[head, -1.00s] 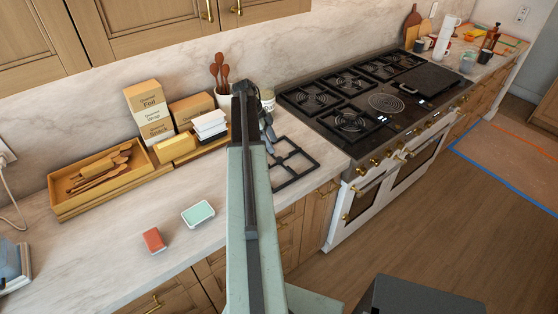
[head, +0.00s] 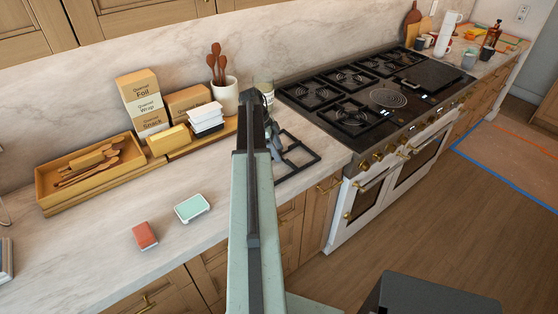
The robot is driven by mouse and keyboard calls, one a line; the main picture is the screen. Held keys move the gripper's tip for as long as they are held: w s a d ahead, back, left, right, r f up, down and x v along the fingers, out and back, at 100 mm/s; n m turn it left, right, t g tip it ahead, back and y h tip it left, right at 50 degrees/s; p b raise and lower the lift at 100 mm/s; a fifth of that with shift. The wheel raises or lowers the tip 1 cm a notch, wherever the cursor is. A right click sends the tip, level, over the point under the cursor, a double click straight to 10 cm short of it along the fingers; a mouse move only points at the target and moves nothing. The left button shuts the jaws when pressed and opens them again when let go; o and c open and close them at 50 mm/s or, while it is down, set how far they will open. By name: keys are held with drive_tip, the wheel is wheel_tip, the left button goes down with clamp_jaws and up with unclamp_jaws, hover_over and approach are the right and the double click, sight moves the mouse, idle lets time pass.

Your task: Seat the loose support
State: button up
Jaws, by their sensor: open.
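The loose support, a black square pan support (head: 303,168), lies flat on the marble counter left of the stove. Its left part is hidden behind my arm and gripper. My gripper (head: 274,145) is small and grey in the head view, at the far end of my arm, over or beside the support's left edge. It is open and partly hidden by the arm; I cannot tell whether it touches the support. The black stove (head: 372,104) has a bare round burner (head: 390,97) near its middle, with no support over it. Other burners carry black supports.
A utensil crock (head: 226,97), a jar (head: 264,92), and white containers (head: 206,117) stand behind my arm. A wooden tray (head: 60,199), red block (head: 145,236) and green-topped block (head: 192,207) lie left. A dark griddle plate (head: 430,79) covers the stove's right side.

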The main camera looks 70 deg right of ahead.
drive_tip(key=shift+r, duration=0.15)
clamp_jaws()
idle(1.2)
